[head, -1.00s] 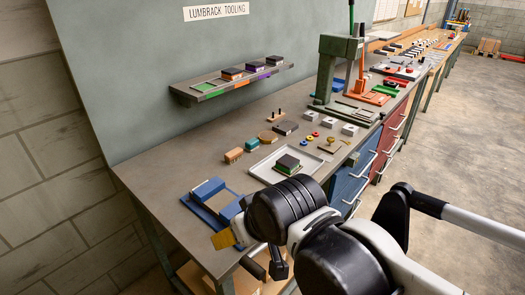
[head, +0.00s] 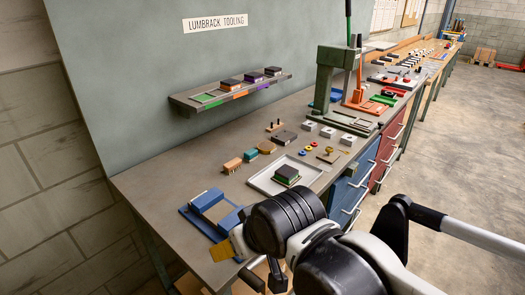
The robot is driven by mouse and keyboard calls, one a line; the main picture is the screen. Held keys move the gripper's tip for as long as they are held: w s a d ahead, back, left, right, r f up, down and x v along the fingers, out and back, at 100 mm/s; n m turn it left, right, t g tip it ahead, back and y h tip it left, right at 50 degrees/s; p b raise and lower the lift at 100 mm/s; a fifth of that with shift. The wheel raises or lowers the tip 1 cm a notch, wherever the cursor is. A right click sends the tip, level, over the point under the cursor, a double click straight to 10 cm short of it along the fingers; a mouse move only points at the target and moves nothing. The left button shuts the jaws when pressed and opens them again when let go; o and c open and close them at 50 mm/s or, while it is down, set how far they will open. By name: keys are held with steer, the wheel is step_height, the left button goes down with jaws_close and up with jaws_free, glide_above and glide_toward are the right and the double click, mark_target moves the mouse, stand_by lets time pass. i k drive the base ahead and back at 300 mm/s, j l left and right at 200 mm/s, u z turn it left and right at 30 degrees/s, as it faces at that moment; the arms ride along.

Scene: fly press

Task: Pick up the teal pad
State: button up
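The teal pad (head: 250,155) is a small block lying on the bench top. It sits in a short row between an orange-brown block (head: 232,165) and a tan piece (head: 267,147), behind the light tray. My arm comes in from the lower right, with its black joints in front of the bench's near edge. My gripper (head: 264,279) shows only as dark parts at the bottom, below the arm and well apart from the pad. The arm hides much of it, so its fingers cannot be made out.
A light tray (head: 258,183) holding a dark and green block (head: 287,174) lies in front of the pad. A blue fixture (head: 190,212) is at the near left. The green press (head: 325,80) stands farther right. A wall shelf (head: 188,105) overhangs the back.

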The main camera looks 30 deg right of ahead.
mark_target(250, 155)
steer(key=i+l+u, duration=0.25)
steer(key=l, duration=0.15)
steer(key=i+l+u, duration=0.1)
steer(key=l+u, duration=0.15)
steer(key=l, duration=0.15)
steer(key=i+l+u, duration=0.1)
steer(key=l+u, duration=0.15)
steer(key=l, duration=0.2)
steer(key=l+u, duration=0.25)
steer(key=l, duration=0.2)
steer(key=i, duration=0.05)
